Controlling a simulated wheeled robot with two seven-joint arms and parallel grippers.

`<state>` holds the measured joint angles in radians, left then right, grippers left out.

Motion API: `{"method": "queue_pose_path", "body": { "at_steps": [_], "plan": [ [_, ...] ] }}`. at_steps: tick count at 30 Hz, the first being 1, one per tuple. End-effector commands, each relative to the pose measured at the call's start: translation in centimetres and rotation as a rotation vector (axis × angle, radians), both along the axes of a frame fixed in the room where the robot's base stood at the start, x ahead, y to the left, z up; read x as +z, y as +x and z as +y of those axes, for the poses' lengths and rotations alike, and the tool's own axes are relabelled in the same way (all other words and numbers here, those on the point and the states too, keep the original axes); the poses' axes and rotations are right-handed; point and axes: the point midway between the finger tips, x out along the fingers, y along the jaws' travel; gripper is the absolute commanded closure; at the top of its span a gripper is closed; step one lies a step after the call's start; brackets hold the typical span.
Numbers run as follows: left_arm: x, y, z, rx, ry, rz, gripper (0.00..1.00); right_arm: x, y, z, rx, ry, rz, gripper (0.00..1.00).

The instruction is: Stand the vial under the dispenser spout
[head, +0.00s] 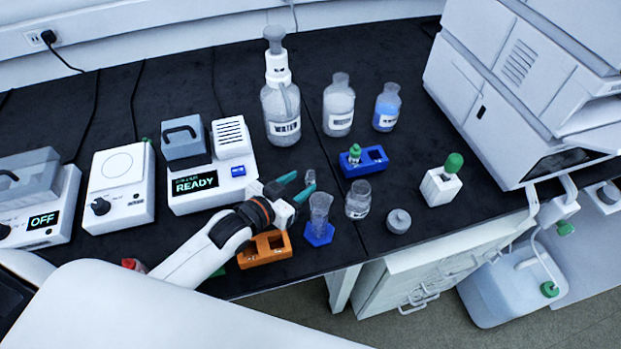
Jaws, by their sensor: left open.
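The dispenser is a clear bottle labelled WATER (283,118) with a grey and white pump head; its thin spout hangs down its front. A small clear, greyish piece (310,177), which looks like a vial, is at the tips of my left gripper (297,186), in front of the bottle and a little to its right. The teal fingers are spread and the piece does not look clamped. I cannot tell whether it touches a finger. A green-topped vial (354,153) stands in the blue rack (375,158) to the right. My right gripper is not in view.
Near the left gripper are an orange rack (265,251), a cylinder on a blue base (319,236), a glass jar (358,199) and a grey lid (398,221). A device reading READY (211,185) stands left. Two bottles (339,105) stand right of the dispenser.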

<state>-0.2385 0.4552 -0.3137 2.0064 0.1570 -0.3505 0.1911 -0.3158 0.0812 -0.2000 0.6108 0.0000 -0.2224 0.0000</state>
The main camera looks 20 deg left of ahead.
Motion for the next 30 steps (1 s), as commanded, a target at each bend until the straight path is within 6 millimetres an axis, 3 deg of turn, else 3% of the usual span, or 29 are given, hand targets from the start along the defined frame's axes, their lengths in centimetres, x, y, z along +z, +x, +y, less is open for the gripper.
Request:
{"method": "queue_pose_path", "body": {
  "at_steps": [12, 20, 28, 30],
  "plan": [
    [-1.0, 4.7, -1.5, -0.001, -0.001, -0.001, 0.56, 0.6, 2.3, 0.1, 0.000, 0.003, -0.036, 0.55],
    [-1.2, 4.9, -1.6, -0.001, 0.000, 0.001, 0.56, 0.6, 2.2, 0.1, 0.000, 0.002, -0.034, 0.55],
    [-1.2, 4.8, -1.6, -0.001, 0.000, 0.001, 0.98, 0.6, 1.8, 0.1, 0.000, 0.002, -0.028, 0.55],
    [-1.2, 4.8, -1.6, -0.001, 0.000, 0.002, 1.00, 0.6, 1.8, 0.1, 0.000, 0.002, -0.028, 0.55]
  ]
}}
